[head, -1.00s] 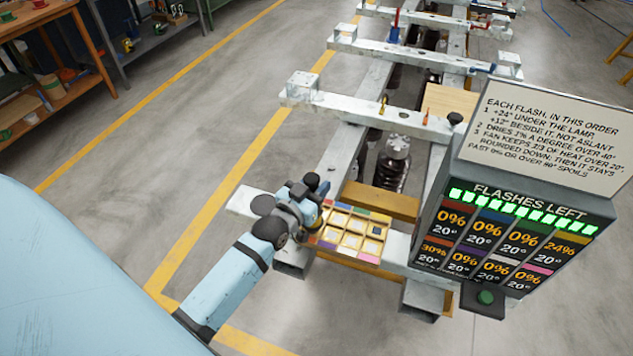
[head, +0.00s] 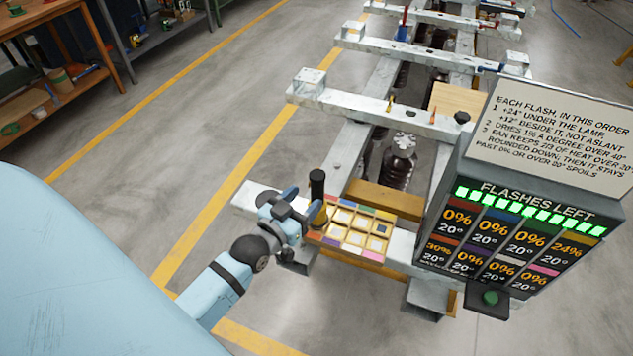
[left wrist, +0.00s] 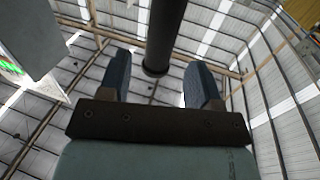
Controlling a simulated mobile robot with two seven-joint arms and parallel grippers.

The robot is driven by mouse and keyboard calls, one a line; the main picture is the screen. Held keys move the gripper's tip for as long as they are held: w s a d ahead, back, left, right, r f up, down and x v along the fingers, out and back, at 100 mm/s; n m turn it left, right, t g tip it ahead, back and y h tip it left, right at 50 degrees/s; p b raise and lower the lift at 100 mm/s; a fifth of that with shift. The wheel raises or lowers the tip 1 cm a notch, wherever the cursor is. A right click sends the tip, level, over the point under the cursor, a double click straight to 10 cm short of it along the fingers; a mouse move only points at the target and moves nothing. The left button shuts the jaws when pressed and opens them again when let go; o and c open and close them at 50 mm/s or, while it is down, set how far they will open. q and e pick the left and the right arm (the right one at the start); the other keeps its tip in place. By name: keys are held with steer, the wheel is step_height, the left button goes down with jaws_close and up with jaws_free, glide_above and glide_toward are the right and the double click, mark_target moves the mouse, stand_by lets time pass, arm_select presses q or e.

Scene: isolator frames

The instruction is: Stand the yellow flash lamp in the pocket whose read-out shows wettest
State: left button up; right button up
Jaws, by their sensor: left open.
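The yellow flash lamp (head: 320,215) stands upright at the left end of the tray of pockets (head: 352,253), with a tall black handle (head: 317,185). I cannot tell if its foot is in a pocket. My left gripper (head: 300,212) is open beside the lamp, on its left. In the left wrist view the black handle (left wrist: 164,40) shows ahead, between the spread fingers (left wrist: 160,85). The read-out board (head: 505,240) shows 30% in the lower left cell, 24% in the upper right cell, and 0% in the others. All cells read 20°. My right gripper is out of view.
A rules sign (head: 545,125) stands above the read-out, with a green button (head: 490,297) below it. The tray lies on a grey metal frame (head: 262,200) with cross beams behind. Open floor (head: 190,190) lies to the left.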

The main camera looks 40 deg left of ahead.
arm_select(q)
steer(key=s+d+f+m+g+h, duration=0.2)
steer(key=s+d+f+g, duration=0.5)
steer(key=s+d+f, duration=0.5)
step_height(320, 180, down, 3)
steer(key=shift+s+d+f+h, duration=0.15)
steer(key=shift+s+d+h, duration=0.15)
steer(key=shift+h, duration=0.1)
step_height(320, 180, up, 10)
steer(key=p, duration=1.1)
steer(key=shift+s+a+m, duration=0.15)
steer(key=shift+a+m, duration=0.15)
steer(key=shift+a, duration=0.1)
steer(key=shift+r, duration=0.25)
steer(key=shift+d, duration=0.1)
